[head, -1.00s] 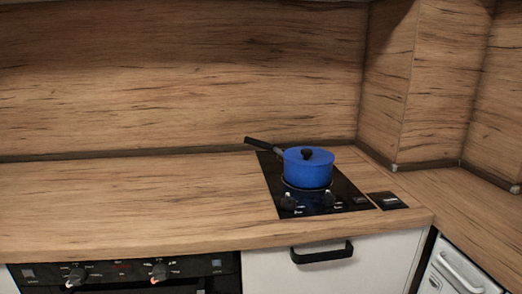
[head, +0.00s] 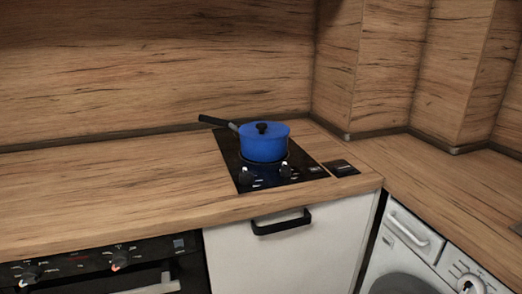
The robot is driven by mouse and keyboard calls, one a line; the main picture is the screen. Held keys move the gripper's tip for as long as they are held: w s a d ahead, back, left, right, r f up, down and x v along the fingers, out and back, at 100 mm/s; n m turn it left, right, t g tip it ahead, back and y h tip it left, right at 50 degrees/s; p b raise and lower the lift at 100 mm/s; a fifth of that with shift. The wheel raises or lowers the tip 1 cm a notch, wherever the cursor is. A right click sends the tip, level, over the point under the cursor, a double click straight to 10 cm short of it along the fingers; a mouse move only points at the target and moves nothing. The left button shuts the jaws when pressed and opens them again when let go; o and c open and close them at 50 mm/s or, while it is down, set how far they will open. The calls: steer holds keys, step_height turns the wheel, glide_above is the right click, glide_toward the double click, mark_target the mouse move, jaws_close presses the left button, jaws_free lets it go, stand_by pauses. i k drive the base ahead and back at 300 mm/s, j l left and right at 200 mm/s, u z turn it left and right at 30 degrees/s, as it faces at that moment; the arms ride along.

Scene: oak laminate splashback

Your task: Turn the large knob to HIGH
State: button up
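A black two-knob cooktop (head: 305,172) is set into the wooden counter, right of the middle in the head view. Its left knob (head: 245,175) and right knob (head: 286,170) sit side by side on the front part. I cannot tell which knob is larger, and their markings are too small to read. A blue lidded pot (head: 263,145) stands on the cooktop behind the knobs, its black handle pointing left and back. My gripper is not in view.
An oven panel with knobs (head: 118,261) is at the lower left. A white cabinet with a black handle (head: 282,222) is below the cooktop. A washing machine (head: 408,245) stands at the lower right. The counter (head: 110,185) left of the cooktop is clear.

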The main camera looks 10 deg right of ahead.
mark_target(246, 178)
steer(key=i+l+u, duration=0.1)
steer(key=u, duration=0.3)
steer(key=i+l+u, duration=0.1)
steer(key=u, duration=0.3)
steer(key=i, duration=0.6)
